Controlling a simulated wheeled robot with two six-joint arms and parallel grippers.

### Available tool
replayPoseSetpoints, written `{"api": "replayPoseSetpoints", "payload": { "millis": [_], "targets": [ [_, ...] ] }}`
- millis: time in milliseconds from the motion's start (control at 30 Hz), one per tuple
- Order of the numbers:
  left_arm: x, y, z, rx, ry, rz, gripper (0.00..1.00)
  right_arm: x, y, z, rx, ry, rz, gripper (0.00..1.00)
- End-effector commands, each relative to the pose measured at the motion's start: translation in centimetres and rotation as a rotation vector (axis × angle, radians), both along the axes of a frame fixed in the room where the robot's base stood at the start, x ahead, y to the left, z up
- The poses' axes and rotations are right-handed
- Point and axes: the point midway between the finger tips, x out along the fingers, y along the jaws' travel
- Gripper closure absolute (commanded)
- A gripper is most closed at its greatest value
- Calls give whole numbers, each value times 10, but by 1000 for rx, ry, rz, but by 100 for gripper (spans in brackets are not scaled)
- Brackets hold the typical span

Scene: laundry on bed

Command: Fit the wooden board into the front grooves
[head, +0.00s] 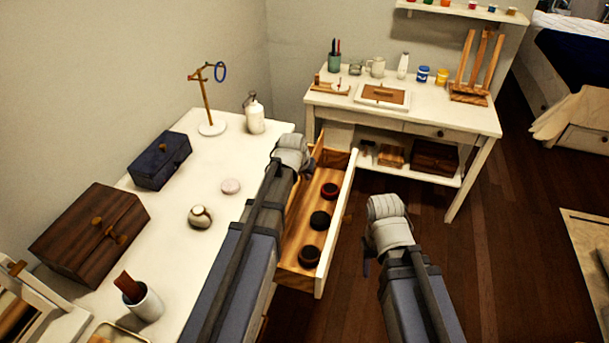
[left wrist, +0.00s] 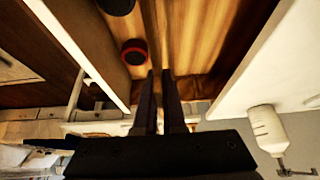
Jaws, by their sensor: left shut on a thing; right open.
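The wooden board (left wrist: 154,30) shows nearly edge-on in the left wrist view as a thin strip between the fingers. My left gripper (left wrist: 161,78) is shut on it, over the open drawer's wooden interior. In the head view my left gripper (head: 293,152) is at the drawer's far left side and hides most of the board. The drawer (head: 297,228) is pulled out, with three dark round items in a row inside. I cannot tell whether the board sits in any grooves. My right gripper (head: 388,215) is open and empty, over the floor right of the drawer.
The white table (head: 178,210) at left carries a dark wooden box (head: 90,235), a blue box (head: 160,160), a round jar (head: 200,216) and a white bottle (head: 254,115). A white desk (head: 455,112) stands behind.

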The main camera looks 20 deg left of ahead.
Motion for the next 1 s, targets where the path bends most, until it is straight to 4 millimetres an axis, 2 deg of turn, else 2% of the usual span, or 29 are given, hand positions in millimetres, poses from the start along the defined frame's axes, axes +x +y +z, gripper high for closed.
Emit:
{"api": "replayPoseSetpoints", "payload": {
  "millis": [33,167,1000],
  "targets": [
    [0,0,-8,0,0,0,100,0,0,-8,0,0,0,50],
    [0,0,-13,0,0,0,100,0,0,-13,0,0,0,50],
    [0,0,-13,0,0,0,100,0,0,-13,0,0,0,50]
  ]
}}
